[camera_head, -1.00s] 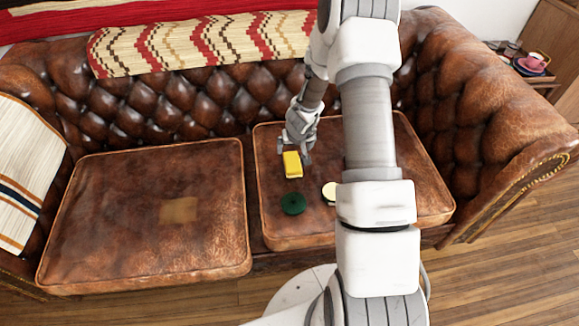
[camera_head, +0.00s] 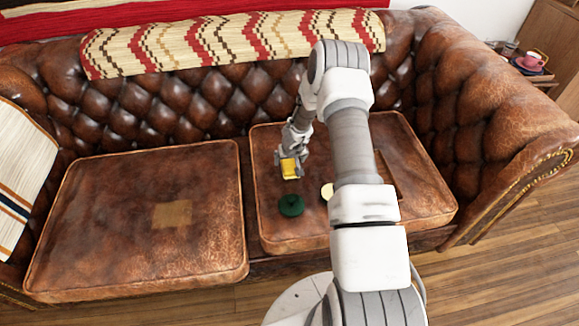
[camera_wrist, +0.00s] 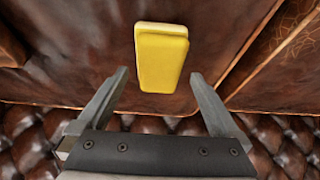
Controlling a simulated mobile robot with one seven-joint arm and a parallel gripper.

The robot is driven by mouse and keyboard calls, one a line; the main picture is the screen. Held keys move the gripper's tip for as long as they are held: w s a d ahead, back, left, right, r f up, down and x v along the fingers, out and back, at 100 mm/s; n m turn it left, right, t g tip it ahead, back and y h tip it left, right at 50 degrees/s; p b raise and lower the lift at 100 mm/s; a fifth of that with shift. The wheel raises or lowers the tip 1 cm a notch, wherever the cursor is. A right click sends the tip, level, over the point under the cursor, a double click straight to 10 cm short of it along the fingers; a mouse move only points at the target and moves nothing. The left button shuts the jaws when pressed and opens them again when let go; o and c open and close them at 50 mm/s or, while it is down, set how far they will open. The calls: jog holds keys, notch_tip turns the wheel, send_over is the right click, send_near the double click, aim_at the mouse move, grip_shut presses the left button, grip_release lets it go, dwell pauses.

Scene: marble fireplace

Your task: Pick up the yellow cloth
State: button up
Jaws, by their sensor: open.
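The yellow cloth (camera_head: 290,169) is a small, thick folded block on the right seat cushion (camera_head: 408,178) of a brown leather sofa. In the wrist view the cloth (camera_wrist: 162,57) lies ahead of my gripper (camera_wrist: 155,84), roughly midway between the two fingers. The fingers are apart with nothing held between them. In the head view my gripper (camera_head: 290,164) is right at the cloth and partly covers its far side. I cannot tell whether a finger touches it.
A dark green round object (camera_head: 291,205) sits in front of the cloth. A pale round object (camera_head: 327,191) is partly hidden behind my arm. The tufted backrest (camera_head: 215,100) rises behind. The left cushion (camera_head: 120,220) is clear except for a tan patch (camera_head: 172,213).

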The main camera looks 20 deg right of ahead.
aim_at(289, 162)
jog(key=shift+x, duration=1.6)
jog(key=shift+w+f, duration=0.1)
jog(key=shift+f, duration=0.05)
jog(key=c, duration=1.3)
notch_tip(289, 162, up, 5)
jog(key=p, duration=0.3)
jog(key=shift+p, duration=0.35)
jog(key=s+d+r, duration=0.2)
jog(key=d, duration=0.1)
jog(key=s+d+r+b, duration=0.1)
jog(key=s+d+r, duration=0.1)
jog(key=s, duration=0.1)
jog(key=s+d+r+b, duration=0.1)
jog(key=s+d+r, duration=0.1)
jog(key=s+d, duration=0.1)
jog(key=shift+d+r, duration=0.2)
jog(key=shift+d, duration=0.15)
